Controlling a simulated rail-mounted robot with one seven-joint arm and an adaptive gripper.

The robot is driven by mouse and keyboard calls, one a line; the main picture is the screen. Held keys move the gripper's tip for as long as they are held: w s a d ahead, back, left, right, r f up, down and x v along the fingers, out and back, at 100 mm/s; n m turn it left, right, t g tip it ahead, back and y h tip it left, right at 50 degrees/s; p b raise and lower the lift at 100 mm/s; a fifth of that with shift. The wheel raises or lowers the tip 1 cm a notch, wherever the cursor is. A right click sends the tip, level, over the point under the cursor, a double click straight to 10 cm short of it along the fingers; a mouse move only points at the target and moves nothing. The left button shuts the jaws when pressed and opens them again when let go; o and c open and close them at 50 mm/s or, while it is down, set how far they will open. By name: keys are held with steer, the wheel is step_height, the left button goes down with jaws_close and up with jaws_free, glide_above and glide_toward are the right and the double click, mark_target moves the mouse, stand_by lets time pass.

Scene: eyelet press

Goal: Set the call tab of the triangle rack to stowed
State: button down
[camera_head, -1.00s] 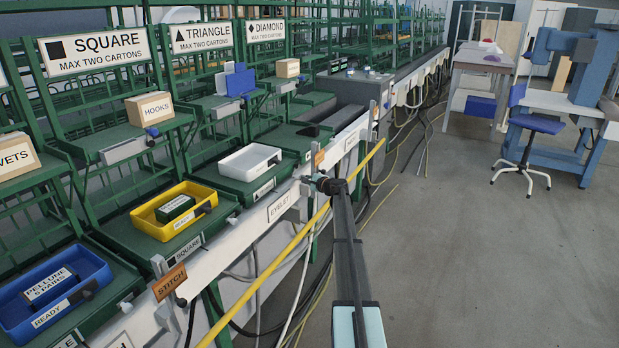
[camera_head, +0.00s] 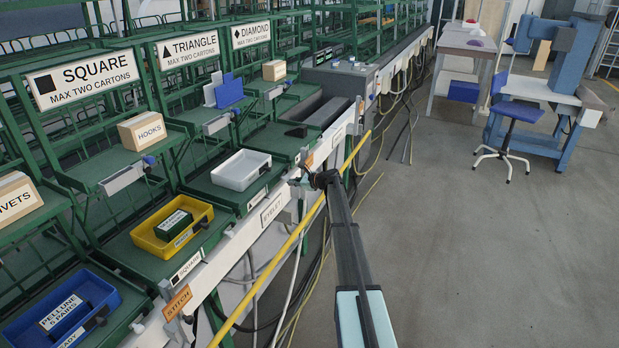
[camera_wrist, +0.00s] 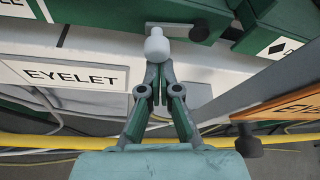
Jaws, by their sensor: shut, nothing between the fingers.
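The triangle rack carries a white TRIANGLE sign (camera_head: 189,48). On its shelf front is a grey bracket (camera_head: 215,124), and a blue upright panel (camera_head: 229,91) stands above it. I cannot tell for certain that this panel is the call tab. My gripper (camera_head: 305,184) is low, in front of the rail by the EYELET label, well apart from the panel. The wrist view shows my gripper (camera_wrist: 155,66) with fingers together and empty. A white rounded knob (camera_wrist: 156,45) sits at the fingertips; whether they touch is unclear. The blue panel is not in the wrist view.
A yellow pipe (camera_head: 275,263) runs along the rack front under my arm. A white tray (camera_head: 241,168) and a yellow tray (camera_head: 147,240) sit on the lower shelves. An orange tag (camera_wrist: 285,106) is right of my fingers. Open floor (camera_head: 455,260) lies right.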

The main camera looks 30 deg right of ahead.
steer(key=shift+a, duration=0.2)
steer(key=shift+a, duration=0.1)
steer(key=shift+s+a, duration=0.45)
steer(key=shift+a, duration=0.05)
steer(key=p+v, duration=0.1)
steer(key=v, duration=0.9)
steer(key=shift+d+p, duration=0.2)
steer(key=shift+p, duration=0.15)
steer(key=shift+w, duration=0.15)
